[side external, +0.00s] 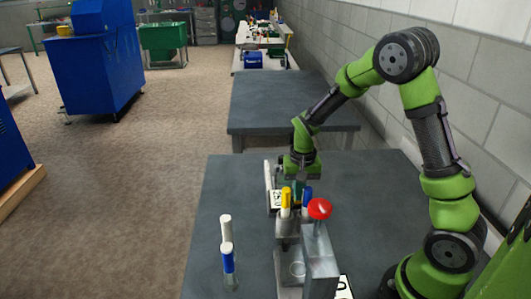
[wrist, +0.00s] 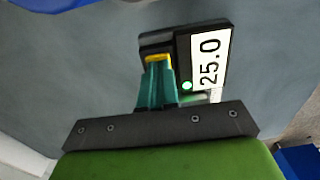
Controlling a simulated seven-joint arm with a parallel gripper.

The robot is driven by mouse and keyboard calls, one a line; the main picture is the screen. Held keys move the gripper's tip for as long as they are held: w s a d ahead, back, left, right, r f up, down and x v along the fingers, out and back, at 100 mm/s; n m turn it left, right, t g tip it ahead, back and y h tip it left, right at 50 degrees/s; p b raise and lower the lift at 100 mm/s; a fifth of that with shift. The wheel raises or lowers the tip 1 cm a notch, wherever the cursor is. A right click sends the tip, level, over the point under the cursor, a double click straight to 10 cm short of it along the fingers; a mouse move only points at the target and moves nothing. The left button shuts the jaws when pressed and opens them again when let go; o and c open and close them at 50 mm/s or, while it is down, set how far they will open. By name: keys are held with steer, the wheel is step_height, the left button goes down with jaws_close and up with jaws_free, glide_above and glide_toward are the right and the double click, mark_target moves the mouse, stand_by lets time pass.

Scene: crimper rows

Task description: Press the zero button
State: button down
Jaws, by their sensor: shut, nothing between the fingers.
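A dark device with a white display reading 25.0 (wrist: 210,58) is at the upper right of the wrist view. In the side view its display (side external: 276,199) is partly hidden below my gripper. A small lit green spot (wrist: 187,86) sits beside the display. A yellow piece (wrist: 158,57) shows at my fingertips; I cannot tell whether it is the zero button or whether the fingers touch it. My gripper (wrist: 156,80) has teal fingers held together, with nothing between them. In the side view my gripper (side external: 298,188) points down over the device.
A grey press with a red knob (side external: 319,208) stands in front of my gripper. Yellow-capped (side external: 285,196) and blue-capped (side external: 307,195) pieces stand close to it.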

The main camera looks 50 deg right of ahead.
steer(key=shift+s+a+f, duration=0.1)
steer(key=shift+s+f, duration=0.2)
steer(key=shift+f, duration=0.1)
step_height(320, 180, up, 15)
steer(key=shift+w+f, duration=0.15)
steer(key=shift+w, duration=0.15)
steer(key=s+a+n+t, duration=0.1)
steer(key=s+a, duration=0.1)
steer(key=s+a+r+n+t, duration=0.1)
steer(key=a, duration=0.1)
steer(key=s+a+r+y, duration=0.1)
steer(key=s+a, duration=0.1)
steer(key=shift+s+r+n+t, duration=0.25)
steer(key=shift+s+n+t, duration=0.05)
steer(key=shift+n+t, duration=0.1)
steer(key=s+a+r+n+t, duration=0.1)
steer(key=s+a+r+t, duration=0.1)
steer(key=s, duration=0.2)
steer(key=s+a+r+n+t+y, duration=0.1)
steer(key=s+a+r+t, duration=0.1)
steer(key=s+a, duration=0.1)
steer(key=shift+s+a+r, duration=0.15)
steer(key=shift+s+a, duration=0.05)
steer(key=shift+s, duration=0.4)
steer(key=c, duration=1.8)
jaws_free()
steer(key=shift+c, duration=0.2)
